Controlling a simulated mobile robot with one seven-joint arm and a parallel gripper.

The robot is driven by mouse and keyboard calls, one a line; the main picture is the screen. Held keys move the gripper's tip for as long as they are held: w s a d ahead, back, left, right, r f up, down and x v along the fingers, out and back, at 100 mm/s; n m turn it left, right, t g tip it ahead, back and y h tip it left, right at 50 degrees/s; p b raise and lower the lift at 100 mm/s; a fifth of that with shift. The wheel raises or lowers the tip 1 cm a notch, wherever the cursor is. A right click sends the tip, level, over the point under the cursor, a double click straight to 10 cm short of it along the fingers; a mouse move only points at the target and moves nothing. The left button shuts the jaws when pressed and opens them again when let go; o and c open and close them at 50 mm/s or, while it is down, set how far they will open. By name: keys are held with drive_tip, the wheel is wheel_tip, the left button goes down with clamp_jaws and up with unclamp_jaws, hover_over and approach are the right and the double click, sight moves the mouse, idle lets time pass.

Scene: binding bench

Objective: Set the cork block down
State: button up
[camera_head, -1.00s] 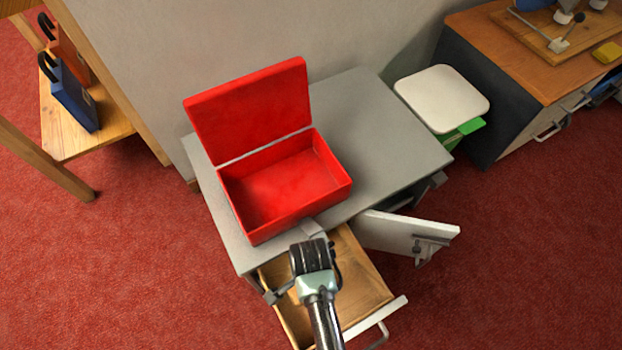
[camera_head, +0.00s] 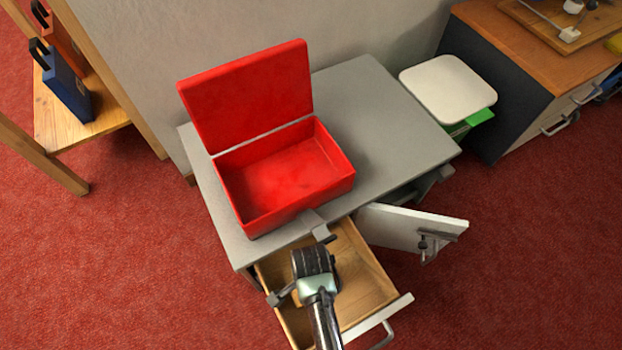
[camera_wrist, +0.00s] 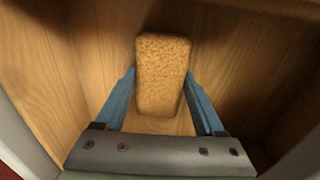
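The cork block (camera_wrist: 162,75) is a tan, speckled, rounded brick in the wrist view. It sits between the two blue fingers of my gripper (camera_wrist: 161,72), whose tips meet its long sides; the gripper looks shut on it. Wooden boards of the open drawer (camera_wrist: 50,70) surround it. I cannot tell whether the block touches the drawer floor. In the head view my gripper (camera_head: 312,265) is over the open drawer (camera_head: 365,285), and my wrist hides most of the block.
An open red box (camera_head: 285,180) stands on the grey table (camera_head: 375,115) above the drawer. A white cabinet door (camera_head: 410,230) hangs open right of the drawer. A white-lidded bin (camera_head: 448,88) stands right of the table. Binders (camera_head: 68,85) stand on a wooden shelf at left.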

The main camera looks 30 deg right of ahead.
drive_tip(key=o, duration=0.4)
drive_tip(key=shift+c, duration=0.2)
wheel_tip(320, 180, up, 12)
drive_tip(key=p, duration=0.7)
drive_tip(key=shift+r, duration=0.15)
